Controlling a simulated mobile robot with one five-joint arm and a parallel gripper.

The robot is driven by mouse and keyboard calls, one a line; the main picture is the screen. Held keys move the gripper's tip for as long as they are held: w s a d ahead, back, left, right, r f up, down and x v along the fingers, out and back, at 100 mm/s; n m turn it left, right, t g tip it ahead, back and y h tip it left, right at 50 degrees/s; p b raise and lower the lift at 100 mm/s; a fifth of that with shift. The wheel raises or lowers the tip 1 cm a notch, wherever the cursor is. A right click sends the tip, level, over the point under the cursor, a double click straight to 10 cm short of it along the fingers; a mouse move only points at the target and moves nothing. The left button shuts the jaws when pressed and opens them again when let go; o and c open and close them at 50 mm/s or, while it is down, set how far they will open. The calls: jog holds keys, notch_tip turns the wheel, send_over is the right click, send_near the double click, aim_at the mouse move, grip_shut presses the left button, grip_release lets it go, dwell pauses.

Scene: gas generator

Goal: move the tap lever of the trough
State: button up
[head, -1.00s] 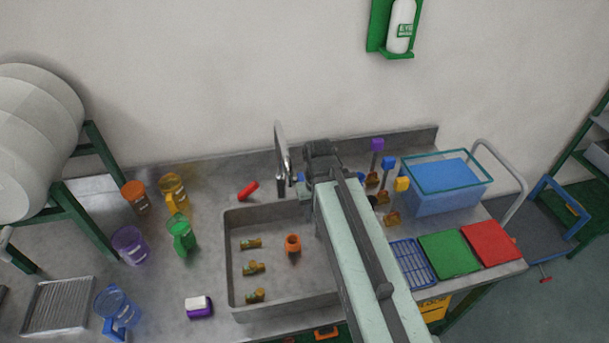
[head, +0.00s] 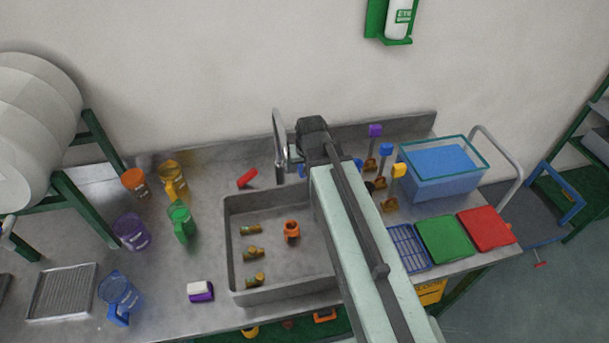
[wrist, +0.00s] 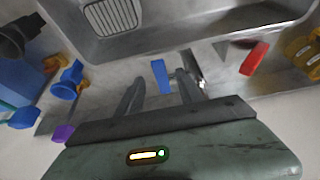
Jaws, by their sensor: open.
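The grey trough (head: 229,250) is set into the bench, with a tall metal tap (head: 279,140) behind it. A red lever (head: 247,178) lies left of the tap and also shows in the wrist view (wrist: 253,58). A blue lever (wrist: 160,76) shows in the wrist view on the other side of the tap. My gripper (wrist: 158,80) is open, with one finger on each side of the blue lever in the picture. I cannot tell whether either finger touches it. In the head view my wrist hides most of the blue lever.
Colored jugs, such as a green one (head: 180,222), stand left. Small colored-topped items and a blue bin (head: 437,198) stand right of my arm. The wall is close behind the tap.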

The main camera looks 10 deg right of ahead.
aim_at(301, 168)
jog(key=b+x, duration=0.2)
jog(key=x, duration=0.1)
jog(key=shift+f, duration=0.3)
jog(key=shift+r, duration=0.1)
grip_shut()
dwell(0.9)
